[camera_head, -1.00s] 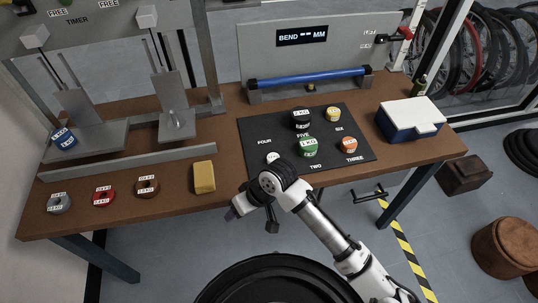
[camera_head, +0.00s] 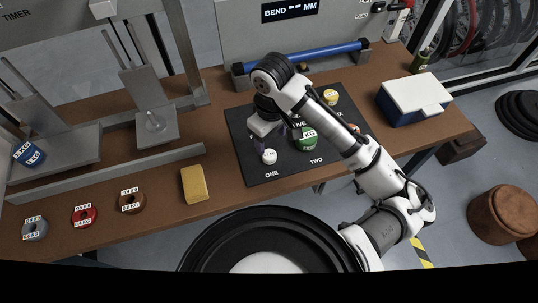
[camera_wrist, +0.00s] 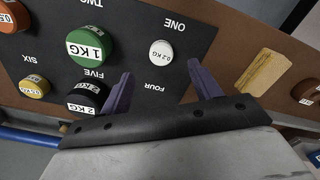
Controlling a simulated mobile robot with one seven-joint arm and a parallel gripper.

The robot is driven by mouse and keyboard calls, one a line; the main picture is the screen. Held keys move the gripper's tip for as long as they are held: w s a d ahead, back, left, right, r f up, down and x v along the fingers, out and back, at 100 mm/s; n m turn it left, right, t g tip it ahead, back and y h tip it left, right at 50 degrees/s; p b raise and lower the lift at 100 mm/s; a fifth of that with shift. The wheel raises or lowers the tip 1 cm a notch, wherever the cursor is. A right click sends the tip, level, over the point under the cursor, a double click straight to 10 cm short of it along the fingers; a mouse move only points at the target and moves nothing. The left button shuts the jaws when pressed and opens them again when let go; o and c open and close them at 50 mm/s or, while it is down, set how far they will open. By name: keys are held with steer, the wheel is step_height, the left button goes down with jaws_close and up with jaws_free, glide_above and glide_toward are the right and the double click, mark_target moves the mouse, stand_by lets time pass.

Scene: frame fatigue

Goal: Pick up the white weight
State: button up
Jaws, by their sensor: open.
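The white weight (camera_head: 269,157) is small and round and sits on the black mat (camera_head: 262,176) near the label ONE. In the wrist view the white weight (camera_wrist: 161,51) is marked 0.2 KG and lies just beyond the fingertips, a little left of the middle between them. My gripper (camera_wrist: 160,78) is open and empty, its two purple fingers spread to either side. In the head view my gripper (camera_head: 270,140) hangs over the mat just behind the white weight. I cannot tell its exact height above the mat.
A green 1 KG weight (camera_wrist: 90,47) and a black 2 KG weight (camera_wrist: 88,97) stand close by on the mat. A yellow weight (camera_head: 330,97) is further back. A yellow block (camera_head: 194,184) lies on the wooden table left of the mat. A blue-white box (camera_head: 414,98) stands right.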

steer(key=f, duration=0.8)
steer(key=shift+w+a+b, duration=0.15)
steer(key=shift+a+b, duration=0.1)
steer(key=shift+b, duration=0.15)
steer(key=c, duration=1.2)
